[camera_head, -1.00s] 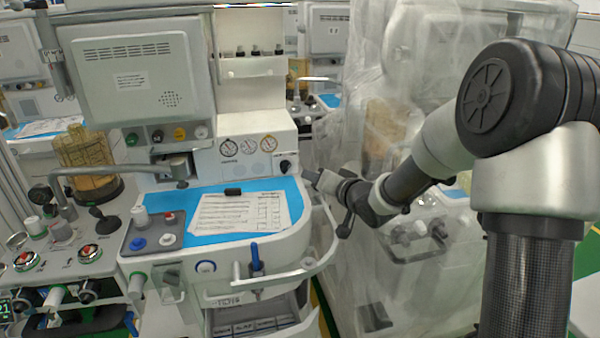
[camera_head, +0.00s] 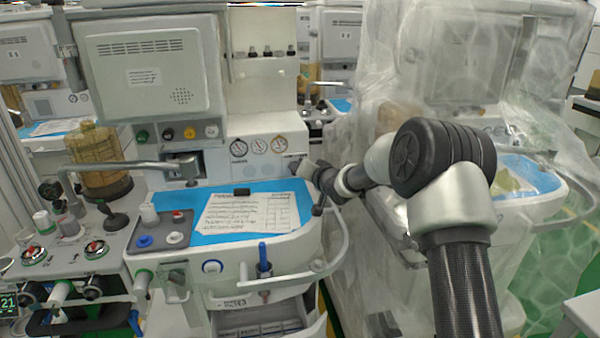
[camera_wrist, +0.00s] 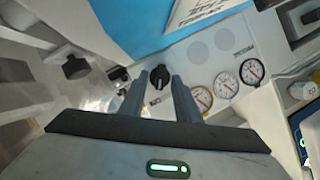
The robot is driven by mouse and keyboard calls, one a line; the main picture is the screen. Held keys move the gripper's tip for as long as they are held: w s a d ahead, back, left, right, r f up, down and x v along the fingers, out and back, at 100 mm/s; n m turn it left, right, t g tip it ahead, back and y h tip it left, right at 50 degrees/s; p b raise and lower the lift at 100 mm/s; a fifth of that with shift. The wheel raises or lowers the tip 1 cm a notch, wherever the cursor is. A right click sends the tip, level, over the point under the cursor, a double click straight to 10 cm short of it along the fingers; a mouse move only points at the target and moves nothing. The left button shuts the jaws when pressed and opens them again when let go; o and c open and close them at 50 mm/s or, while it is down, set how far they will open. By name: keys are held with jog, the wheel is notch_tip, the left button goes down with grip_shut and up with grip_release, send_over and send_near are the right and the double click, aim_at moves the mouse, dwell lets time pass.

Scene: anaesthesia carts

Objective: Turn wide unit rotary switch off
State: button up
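The wide unit (camera_head: 265,133) is the white anaesthesia cart with three round gauges on its panel. A black rotary knob (camera_wrist: 160,77) shows in the wrist view below the dial row's near end, between my fingertips. My gripper (camera_wrist: 159,80) is open, its two dark fingers apart and pointing at the panel; contact with the knob cannot be told. In the head view my gripper (camera_head: 301,166) is at the panel's right end and hides the knob. Another black knob (camera_wrist: 118,75) is just left of the fingers in the wrist view.
A blue worktop (camera_head: 207,238) with a paper sheet (camera_head: 250,212) lies below the panel. A curved white rail (camera_head: 343,245) runs round its right side. A plastic-covered cart (camera_head: 380,95) stands close on the right. A third black knob (camera_wrist: 75,67) sits farther left in the wrist view.

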jog(key=shift+w+a, duration=0.15)
jog(key=shift+w, duration=0.05)
grip_shut()
